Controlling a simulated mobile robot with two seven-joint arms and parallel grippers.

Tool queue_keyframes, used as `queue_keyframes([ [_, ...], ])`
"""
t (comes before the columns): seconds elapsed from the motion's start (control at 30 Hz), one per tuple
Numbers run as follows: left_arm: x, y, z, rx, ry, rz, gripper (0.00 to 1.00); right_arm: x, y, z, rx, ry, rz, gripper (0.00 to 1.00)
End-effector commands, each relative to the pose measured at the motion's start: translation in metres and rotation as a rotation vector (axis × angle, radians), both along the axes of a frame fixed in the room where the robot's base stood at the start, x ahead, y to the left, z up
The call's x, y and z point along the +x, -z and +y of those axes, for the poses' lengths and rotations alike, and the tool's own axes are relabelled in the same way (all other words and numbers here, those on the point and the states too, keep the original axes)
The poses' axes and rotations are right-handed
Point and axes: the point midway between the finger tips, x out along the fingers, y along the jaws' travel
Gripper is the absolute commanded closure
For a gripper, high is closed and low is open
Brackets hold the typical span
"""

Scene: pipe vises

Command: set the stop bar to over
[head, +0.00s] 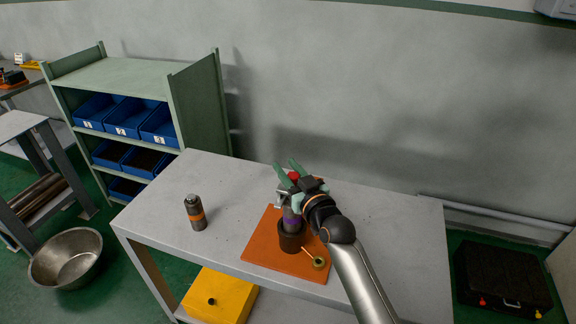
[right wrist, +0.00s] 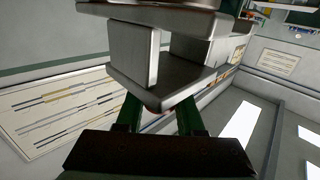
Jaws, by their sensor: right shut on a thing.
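The pipe vise stands on an orange mat (head: 262,254) on the table. It has a brown round base (head: 290,238), a purple part (head: 291,218) above it and a grey metal frame (head: 283,201) on top. A red knob (head: 294,176) shows at the top, between the green fingers of my right gripper (head: 287,166). The gripper is shut on it. In the right wrist view the grey metal frame (right wrist: 165,75) fills the upper middle, in front of the green fingers (right wrist: 158,116); only a trace of red shows. I cannot make out the stop bar's position. My left gripper is out of view.
A dark cylinder with an orange band (head: 195,213) stands left on the table (head: 160,205). A rod with a brass end (head: 319,263) lies at the mat's right. A green shelf (head: 125,75) with blue bins stands behind left. A metal bowl (head: 66,258) is on the floor.

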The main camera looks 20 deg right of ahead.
Motion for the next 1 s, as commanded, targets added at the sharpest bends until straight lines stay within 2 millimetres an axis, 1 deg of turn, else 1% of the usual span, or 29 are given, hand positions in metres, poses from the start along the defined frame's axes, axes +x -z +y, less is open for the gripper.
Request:
queue_keyframes([
  [0.07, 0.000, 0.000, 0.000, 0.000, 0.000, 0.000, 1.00, -0.002, 0.003, 0.004, 0.004, -0.007, 0.007, 1.00],
  [0.1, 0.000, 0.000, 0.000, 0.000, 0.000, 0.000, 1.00, -0.002, 0.004, 0.004, 0.005, -0.008, 0.007, 0.62],
  [0.33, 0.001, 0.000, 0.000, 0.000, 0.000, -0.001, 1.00, -0.001, 0.003, 0.003, 0.004, -0.006, 0.006, 0.36],
  [0.37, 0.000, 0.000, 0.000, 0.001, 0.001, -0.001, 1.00, -0.001, 0.003, 0.003, 0.004, -0.006, 0.006, 0.35],
  [0.6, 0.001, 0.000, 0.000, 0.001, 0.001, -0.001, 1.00, -0.001, 0.002, 0.002, 0.003, -0.004, 0.005, 0.35],
  [0.73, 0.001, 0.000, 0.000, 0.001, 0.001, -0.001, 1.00, -0.008, 0.003, 0.001, 0.002, -0.004, 0.005, 0.35],
  [0.87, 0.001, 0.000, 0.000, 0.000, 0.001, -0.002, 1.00, -0.025, 0.003, -0.003, 0.002, -0.004, 0.005, 0.35],
  [1.0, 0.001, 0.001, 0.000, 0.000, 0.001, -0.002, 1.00, -0.052, 0.003, -0.008, 0.002, -0.004, 0.006, 0.35],
])
